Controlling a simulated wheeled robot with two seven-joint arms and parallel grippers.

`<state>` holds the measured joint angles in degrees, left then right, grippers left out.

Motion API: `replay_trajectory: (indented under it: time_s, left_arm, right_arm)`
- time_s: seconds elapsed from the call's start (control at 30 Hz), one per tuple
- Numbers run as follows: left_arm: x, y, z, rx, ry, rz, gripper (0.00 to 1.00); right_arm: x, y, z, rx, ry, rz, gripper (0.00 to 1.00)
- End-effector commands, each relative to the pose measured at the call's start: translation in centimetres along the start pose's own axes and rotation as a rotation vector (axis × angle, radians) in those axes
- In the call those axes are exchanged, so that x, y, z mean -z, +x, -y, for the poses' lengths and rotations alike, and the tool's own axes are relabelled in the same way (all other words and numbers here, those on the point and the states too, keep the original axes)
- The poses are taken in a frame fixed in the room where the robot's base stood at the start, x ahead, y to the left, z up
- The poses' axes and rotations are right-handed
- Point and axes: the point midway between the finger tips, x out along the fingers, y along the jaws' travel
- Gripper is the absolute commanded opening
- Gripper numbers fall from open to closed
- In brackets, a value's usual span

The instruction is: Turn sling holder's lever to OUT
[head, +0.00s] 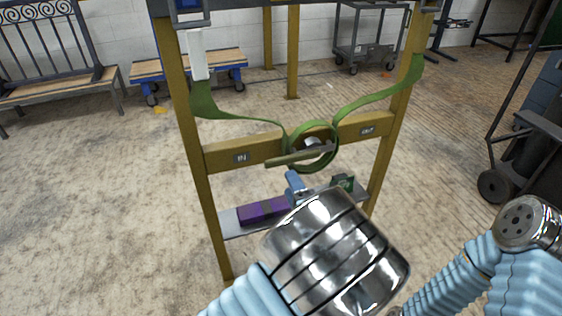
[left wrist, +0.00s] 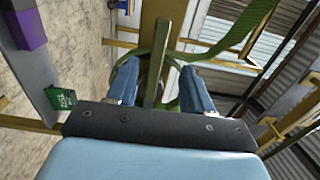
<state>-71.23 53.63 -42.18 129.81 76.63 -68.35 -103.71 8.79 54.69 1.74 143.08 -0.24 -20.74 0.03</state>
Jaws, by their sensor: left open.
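The sling holder is a round hub (head: 313,143) on the yellow crossbar (head: 228,153), with a green sling (head: 236,115) around it. Its olive lever (head: 285,160) is a flat bar across the hub, its long end pointing left and slightly down, towards the IN label (head: 241,158). The OUT label (head: 367,130) is on the right of the crossbar. My left gripper (head: 293,178) is just below the lever. In the left wrist view the gripper (left wrist: 158,72) is open, with the lever (left wrist: 155,85) between its blue fingers and gaps on both sides. My right gripper is out of view.
A shelf (head: 232,222) below the crossbar holds a purple block (head: 263,210) and a small green box (head: 343,182), close to my left wrist. Yellow posts (head: 203,165) flank the crossbar. A bench (head: 60,75) and carts stand farther back.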

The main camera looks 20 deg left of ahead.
Motion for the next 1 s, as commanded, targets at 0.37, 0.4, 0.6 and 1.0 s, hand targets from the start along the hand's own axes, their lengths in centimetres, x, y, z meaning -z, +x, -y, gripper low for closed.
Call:
replay_trajectory:
  time_s: [0.37,0.4,0.6,1.0]
  left_arm:
    - [0.0,8.4,-0.1,-0.002,-0.001,0.001,0.51]
    - [0.0,8.9,-0.1,-0.003,-0.001,0.001,0.51]
    - [0.0,10.5,-0.1,-0.003,-0.001,-0.001,0.51]
    - [0.0,10.6,-0.1,-0.003,0.000,-0.002,0.33]
  right_arm:
    - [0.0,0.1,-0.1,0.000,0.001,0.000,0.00]
    - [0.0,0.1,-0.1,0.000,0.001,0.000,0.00]
    - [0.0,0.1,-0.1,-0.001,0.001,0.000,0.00]
    - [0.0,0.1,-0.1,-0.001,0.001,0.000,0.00]
